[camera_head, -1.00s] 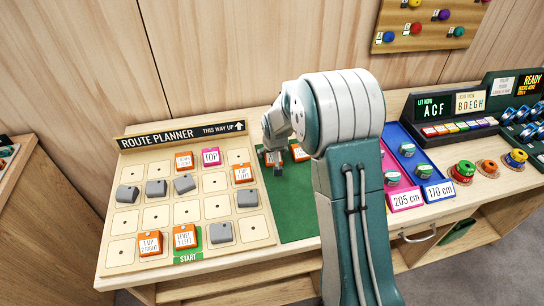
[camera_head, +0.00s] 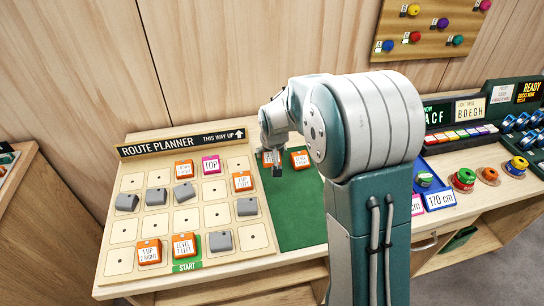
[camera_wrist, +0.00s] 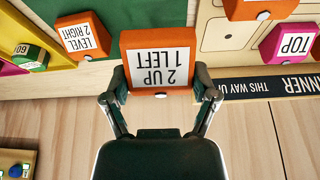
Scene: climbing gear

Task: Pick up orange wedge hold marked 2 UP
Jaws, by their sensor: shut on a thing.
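The orange wedge hold marked 2 UP 1 LEFT (camera_wrist: 160,62) is upside down in the middle of the wrist view, its white label facing the camera. My gripper (camera_wrist: 160,92) is shut on it, one finger at each side. In the head view my gripper (camera_head: 271,166) is at the left part of the green mat (camera_head: 297,215), partly covering the held wedge (camera_head: 266,156). I cannot tell whether the wedge is clear of the mat.
Another orange wedge marked LEVEL 2 RIGHT (camera_wrist: 82,36) is close beside the held one. The route planner board (camera_head: 125,228) at left bears grey blocks, several orange wedges and a pink TOP block (camera_head: 210,164). The mat's front is clear.

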